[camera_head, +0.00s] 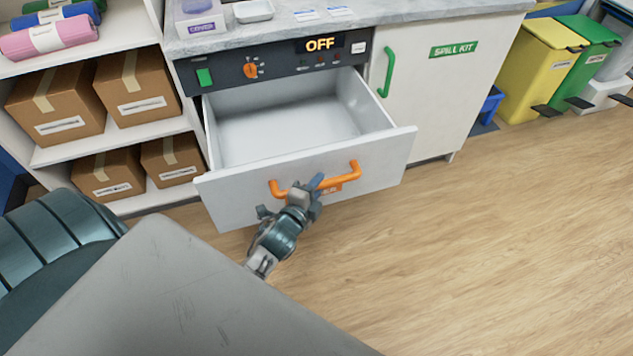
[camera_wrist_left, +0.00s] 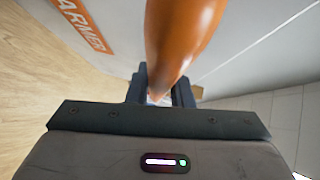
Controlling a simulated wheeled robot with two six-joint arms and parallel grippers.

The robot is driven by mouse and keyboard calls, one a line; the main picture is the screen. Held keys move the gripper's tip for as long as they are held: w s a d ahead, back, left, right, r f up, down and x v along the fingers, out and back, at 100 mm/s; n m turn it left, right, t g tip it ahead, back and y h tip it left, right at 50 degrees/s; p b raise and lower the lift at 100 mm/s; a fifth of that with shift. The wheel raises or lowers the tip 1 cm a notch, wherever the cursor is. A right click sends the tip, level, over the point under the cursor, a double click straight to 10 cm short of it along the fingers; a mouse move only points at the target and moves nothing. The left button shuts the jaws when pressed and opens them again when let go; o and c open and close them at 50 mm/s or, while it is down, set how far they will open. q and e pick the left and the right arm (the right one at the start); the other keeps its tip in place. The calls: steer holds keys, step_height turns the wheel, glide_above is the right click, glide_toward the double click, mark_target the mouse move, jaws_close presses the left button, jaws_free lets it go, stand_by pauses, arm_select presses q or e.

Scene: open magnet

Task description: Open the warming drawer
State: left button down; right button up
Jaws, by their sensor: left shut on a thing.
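The warming drawer (camera_head: 235,200) is pulled well out of its white cabinet, and its grey inside (camera_head: 285,128) is empty. An orange bar handle (camera_head: 347,178) runs across its front, above an orange label that the gripper partly hides. My left gripper (camera_head: 307,190) is shut on the handle near its middle. In the left wrist view the orange handle (camera_wrist_left: 180,35) runs down between the jaws (camera_wrist_left: 160,92). The orange label (camera_wrist_left: 82,25) on the drawer front shows beside it, partly readable as "ARMER". My right gripper is not in view.
The control panel (camera_head: 280,66) above the drawer reads OFF and has an orange knob (camera_head: 251,70). A spill kit door (camera_head: 425,90) with a green handle is at its right. Shelves with cardboard boxes (camera_head: 137,85) stand left. The wooden floor (camera_head: 480,240) in front and right is clear.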

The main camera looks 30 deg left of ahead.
arm_select(q)
steer(key=c, duration=1.3)
jaws_free()
steer(key=shift+s, duration=0.3)
steer(key=s+r+b, duration=0.1)
steer(key=s+b, duration=0.1)
steer(key=s, duration=0.8)
steer(key=shift+d+r, duration=0.2)
steer(key=shift+d, duration=0.15)
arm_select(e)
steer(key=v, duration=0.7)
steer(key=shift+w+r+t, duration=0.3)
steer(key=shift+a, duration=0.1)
